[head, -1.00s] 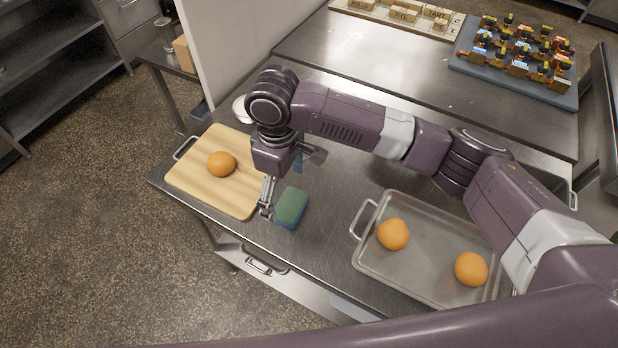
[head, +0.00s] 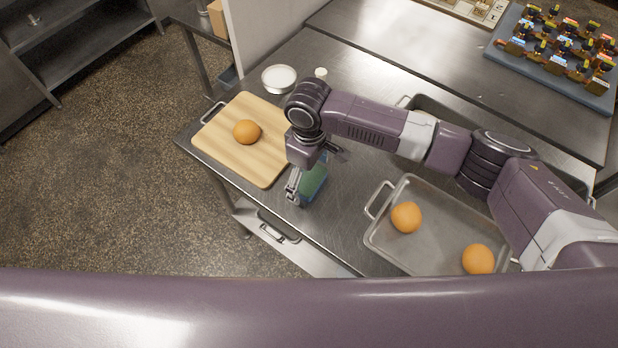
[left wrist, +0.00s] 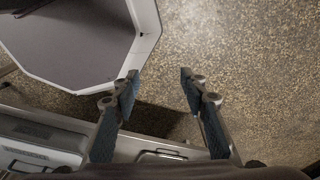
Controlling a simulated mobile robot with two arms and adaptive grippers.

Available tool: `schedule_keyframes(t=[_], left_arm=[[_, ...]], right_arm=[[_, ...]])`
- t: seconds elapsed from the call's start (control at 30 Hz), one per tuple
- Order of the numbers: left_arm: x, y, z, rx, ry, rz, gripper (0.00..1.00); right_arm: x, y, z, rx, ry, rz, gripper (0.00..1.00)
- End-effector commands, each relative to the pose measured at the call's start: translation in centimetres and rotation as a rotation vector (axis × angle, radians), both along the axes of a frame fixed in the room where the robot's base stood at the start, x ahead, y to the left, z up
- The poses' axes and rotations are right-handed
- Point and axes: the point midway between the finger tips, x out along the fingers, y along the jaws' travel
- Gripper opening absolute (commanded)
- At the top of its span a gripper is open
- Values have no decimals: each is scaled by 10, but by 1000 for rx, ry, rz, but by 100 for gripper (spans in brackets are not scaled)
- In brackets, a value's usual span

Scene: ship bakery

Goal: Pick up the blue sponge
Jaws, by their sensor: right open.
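The sponge (head: 314,183), green on top with a blue lower part, lies on the steel table right of the cutting board. My right gripper (head: 314,174) is open and low over it, one finger on its left side and the other toward its upper right. The gripper hides part of the sponge, and I cannot tell whether the fingers touch it. My left gripper (left wrist: 158,86) is open and empty in the left wrist view, with the speckled floor behind its fingers.
A wooden cutting board (head: 265,170) with one orange ball-shaped item (head: 247,132) lies left of the sponge. A metal tray (head: 432,243) with two more stands at right. A white bowl (head: 279,78) is behind the board. A blue-grey board (head: 560,75) with several small figures lies far right.

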Motion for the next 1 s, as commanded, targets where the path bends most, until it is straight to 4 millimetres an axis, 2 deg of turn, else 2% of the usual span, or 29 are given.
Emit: schedule_keyframes(t=[0.03,0.3,0.77,0.87,1.0], left_arm=[[-1,0,0,-1,2,0,40],[-14,2,-1,2,21,0,40],[-18,7,-3,9,28,-2,40],[-18,7,-6,9,27,-2,40],[-17,7,-11,9,26,-2,40]], right_arm=[[0,0,0,0,0,0,89],[0,0,0,0,0,0,60],[1,1,6,2,-1,-1,60],[1,1,16,3,-2,1,60],[1,1,41,3,-4,1,60]])
